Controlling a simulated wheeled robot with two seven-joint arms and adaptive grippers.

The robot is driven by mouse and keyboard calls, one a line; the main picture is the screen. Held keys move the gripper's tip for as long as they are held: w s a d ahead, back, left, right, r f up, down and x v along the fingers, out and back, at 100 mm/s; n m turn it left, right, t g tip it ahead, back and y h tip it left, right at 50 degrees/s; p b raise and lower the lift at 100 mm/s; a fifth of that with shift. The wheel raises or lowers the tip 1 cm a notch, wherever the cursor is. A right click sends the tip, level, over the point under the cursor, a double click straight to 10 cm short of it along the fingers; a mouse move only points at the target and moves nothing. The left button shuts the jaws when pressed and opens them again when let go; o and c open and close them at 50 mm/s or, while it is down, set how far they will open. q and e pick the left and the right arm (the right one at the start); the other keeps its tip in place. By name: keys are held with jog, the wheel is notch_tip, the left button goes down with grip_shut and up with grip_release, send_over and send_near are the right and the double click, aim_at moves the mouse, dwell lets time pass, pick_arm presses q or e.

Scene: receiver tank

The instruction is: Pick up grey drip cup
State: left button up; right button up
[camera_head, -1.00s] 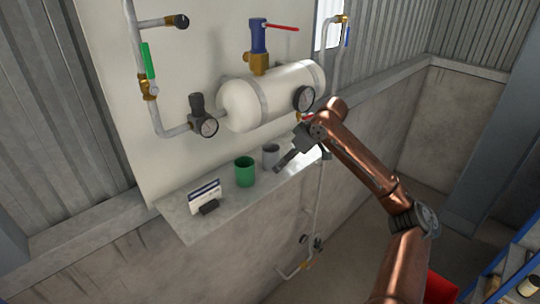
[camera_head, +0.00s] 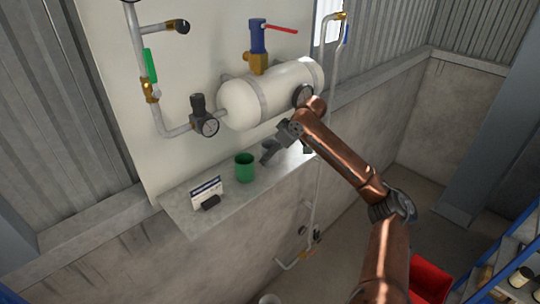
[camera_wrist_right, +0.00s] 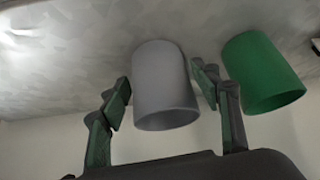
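The grey drip cup (camera_wrist_right: 163,85) shows in the right wrist view, between the two fingers of my right gripper (camera_wrist_right: 161,82). The fingers are spread, one on each side of the cup, with only narrow gaps; I cannot tell whether either touches. In the head view my right gripper (camera_head: 270,152) is low over the shelf and hides most or all of the grey cup. My left gripper is not in view.
A green cup (camera_head: 244,169) stands close beside the grey one on the shelf (camera_head: 185,216); it also shows in the wrist view (camera_wrist_right: 260,72). A card on a dark holder (camera_head: 207,193) stands further left. The white tank (camera_head: 240,103) and gauge hang just above.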

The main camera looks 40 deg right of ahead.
jog(key=c, duration=0.9)
jog(key=shift+s+r, duration=0.1)
jog(key=shift+r, duration=0.1)
